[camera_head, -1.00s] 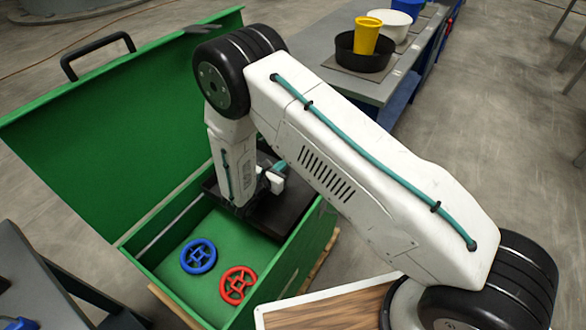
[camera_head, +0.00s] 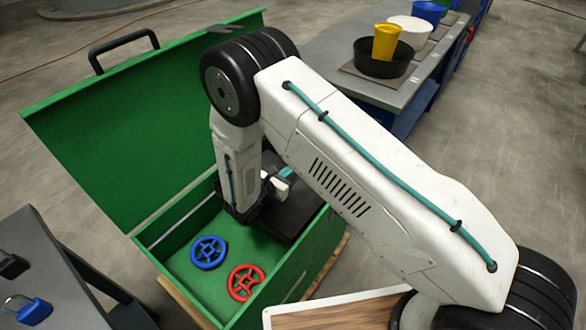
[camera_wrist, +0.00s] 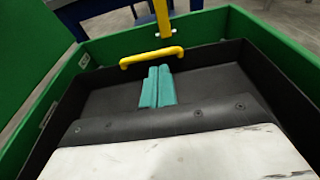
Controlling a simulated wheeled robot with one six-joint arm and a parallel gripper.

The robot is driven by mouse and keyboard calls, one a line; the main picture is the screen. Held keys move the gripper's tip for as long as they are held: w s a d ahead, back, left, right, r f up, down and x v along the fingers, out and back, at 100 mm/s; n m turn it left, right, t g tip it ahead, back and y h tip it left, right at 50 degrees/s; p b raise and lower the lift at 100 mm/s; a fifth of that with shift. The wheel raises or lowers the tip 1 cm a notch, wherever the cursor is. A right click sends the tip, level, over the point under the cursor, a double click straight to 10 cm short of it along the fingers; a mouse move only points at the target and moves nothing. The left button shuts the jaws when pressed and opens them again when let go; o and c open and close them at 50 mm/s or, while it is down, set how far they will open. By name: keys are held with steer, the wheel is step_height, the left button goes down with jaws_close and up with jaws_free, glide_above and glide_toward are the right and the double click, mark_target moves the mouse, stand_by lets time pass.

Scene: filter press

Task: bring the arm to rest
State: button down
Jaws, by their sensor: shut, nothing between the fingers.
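My arm reaches over the green box (camera_head: 320,250) in the head view, with the forearm hanging down into it. My gripper (camera_wrist: 156,68) shows in the wrist view as two teal fingers, closed together and empty. It is over a black tray (camera_wrist: 95,105) inside the box. A yellow handle (camera_wrist: 151,57) lies just beyond the fingertips in the wrist view; I cannot tell whether they touch. In the head view the fingers are mostly hidden by my arm.
A blue handwheel (camera_head: 208,252) and a red handwheel (camera_head: 245,282) lie on the box floor. The open green lid (camera_head: 130,140) stands at left. A bench (camera_head: 345,80) behind holds a black pan (camera_head: 384,66) with a yellow cup (camera_head: 386,42). A blue padlock (camera_head: 30,310) sits on the left table.

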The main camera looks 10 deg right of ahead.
steer(key=shift+v, duration=2.55)
steer(key=s+d+g, duration=0.1)
steer(key=s+d+f+m+h, duration=0.1)
steer(key=shift+s+d+g, duration=0.1)
steer(key=shift+s+g, duration=0.3)
steer(key=shift+s+d+r+m+g+h, duration=0.3)
steer(key=shift+s+d+r+m+g, duration=0.35)
steer(key=shift+s+m, duration=0.25)
steer(key=s+d+r+m+g+y, duration=0.2)
steer(key=s+d+r+m+y, duration=0.2)
steer(key=r, duration=0.8)
steer(key=s+d+r+m+g+y, duration=0.2)
steer(key=s+d+r+m+y, duration=0.2)
steer(key=s+d+r+m, duration=0.4)
steer(key=s+d+r+m+g+y, duration=0.2)
steer(key=s+d+r+m+y, duration=0.2)
steer(key=s+r+m, duration=0.8)
steer(key=s+d+r, duration=0.2)
steer(key=s+r, duration=0.2)
steer(key=r, duration=0.2)
steer(key=shift+g+y, duration=0.35)
steer(key=shift+y, duration=0.05)
